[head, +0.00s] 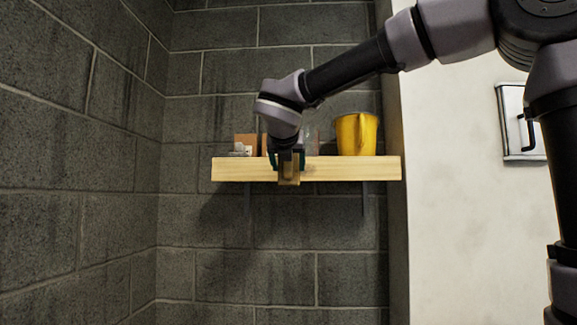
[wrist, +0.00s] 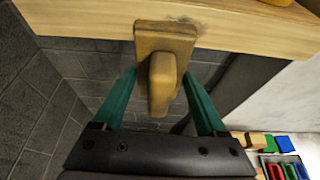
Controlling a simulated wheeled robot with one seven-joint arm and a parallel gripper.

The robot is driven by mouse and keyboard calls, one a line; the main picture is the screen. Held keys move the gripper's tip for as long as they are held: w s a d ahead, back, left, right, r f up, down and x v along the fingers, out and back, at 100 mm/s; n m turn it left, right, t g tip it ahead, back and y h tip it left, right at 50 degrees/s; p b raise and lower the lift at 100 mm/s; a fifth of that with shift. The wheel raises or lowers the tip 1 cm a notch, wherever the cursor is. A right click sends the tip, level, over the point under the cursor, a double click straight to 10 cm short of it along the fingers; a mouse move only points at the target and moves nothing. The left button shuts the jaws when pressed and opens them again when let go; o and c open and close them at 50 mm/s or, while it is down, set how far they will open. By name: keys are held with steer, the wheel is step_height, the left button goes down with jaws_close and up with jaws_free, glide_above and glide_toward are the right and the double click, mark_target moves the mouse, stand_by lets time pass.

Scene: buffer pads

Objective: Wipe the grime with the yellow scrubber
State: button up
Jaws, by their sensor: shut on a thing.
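The yellow scrubber (wrist: 163,80) is a worn, brownish-yellow block with a flat plate and a rounded grip. My gripper (wrist: 163,88) has its green fingers on either side of the grip, holding it. The plate is at the front edge of the wooden shelf (wrist: 80,18); whether it touches I cannot tell. In the head view my gripper (head: 287,163) is at the shelf's front, with the scrubber (head: 289,178) small and partly hidden below it. I cannot make out a clear patch of grime in either view.
Grey block walls are behind and at left. A handled white panel (head: 521,122) is at right. Coloured blocks (wrist: 284,143) show low in the wrist view.

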stand_by(0.4)
steer(key=w, duration=0.7)
stand_by(0.3)
steer(key=shift+w+d+r, duration=0.1)
steer(key=shift+w+d, duration=0.05)
steer(key=shift+w, duration=0.8)
stand_by(0.6)
steer(key=shift+d, duration=0.1)
steer(key=shift+s+d, duration=0.15)
steer(key=shift+d, duration=3.5)
steer(key=shift+a, duration=0.1)
